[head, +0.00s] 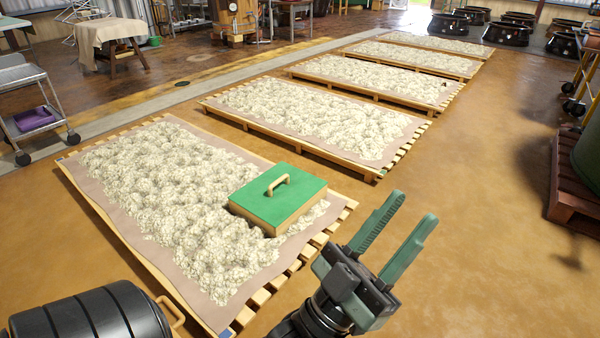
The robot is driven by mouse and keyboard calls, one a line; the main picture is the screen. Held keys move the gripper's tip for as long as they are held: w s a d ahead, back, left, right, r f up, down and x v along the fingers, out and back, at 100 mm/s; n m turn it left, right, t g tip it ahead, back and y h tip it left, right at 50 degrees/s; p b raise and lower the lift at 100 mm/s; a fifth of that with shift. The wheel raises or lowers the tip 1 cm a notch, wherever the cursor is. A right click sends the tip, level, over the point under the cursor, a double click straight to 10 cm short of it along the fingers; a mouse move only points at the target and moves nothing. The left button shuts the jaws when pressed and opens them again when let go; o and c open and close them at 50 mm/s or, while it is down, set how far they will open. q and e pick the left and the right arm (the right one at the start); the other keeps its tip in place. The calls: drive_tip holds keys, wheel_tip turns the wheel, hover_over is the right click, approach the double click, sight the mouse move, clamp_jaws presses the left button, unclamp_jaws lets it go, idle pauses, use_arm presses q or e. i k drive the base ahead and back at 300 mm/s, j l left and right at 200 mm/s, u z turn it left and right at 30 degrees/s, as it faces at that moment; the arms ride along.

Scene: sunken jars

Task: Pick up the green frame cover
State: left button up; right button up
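The green frame cover (259,203) is a flat box with a green top, wooden sides and a light wooden handle (279,184) standing up from its middle. It lies at the right end of the nearest slatted pallet (341,207), beside and partly on the pale, lumpy material (170,190). My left gripper (415,207) is to the right of the cover and the pallet end, apart from both. Its two green fingers are spread with a clear gap, and nothing is between them. My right gripper is not in view.
More pallets with pale material (315,116) run in a row towards the back. Open brown floor (470,180) lies to the right. A dark red pallet (575,185) stands at the right edge, a grey cart (35,115) at the left. Several black pots (505,33) stand at the back right.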

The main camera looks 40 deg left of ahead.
sight(275, 200)
drive_tip(key=i+u, duration=0.15)
drive_tip(key=i, duration=0.45)
drive_tip(key=i+l+u, duration=0.2)
drive_tip(key=i, duration=0.35)
drive_tip(key=i+u, duration=0.2)
drive_tip(key=u, duration=0.2)
drive_tip(key=i+u, duration=0.25)
drive_tip(key=u, duration=0.15)
drive_tip(key=i+u, duration=0.25)
drive_tip(key=u, duration=0.15)
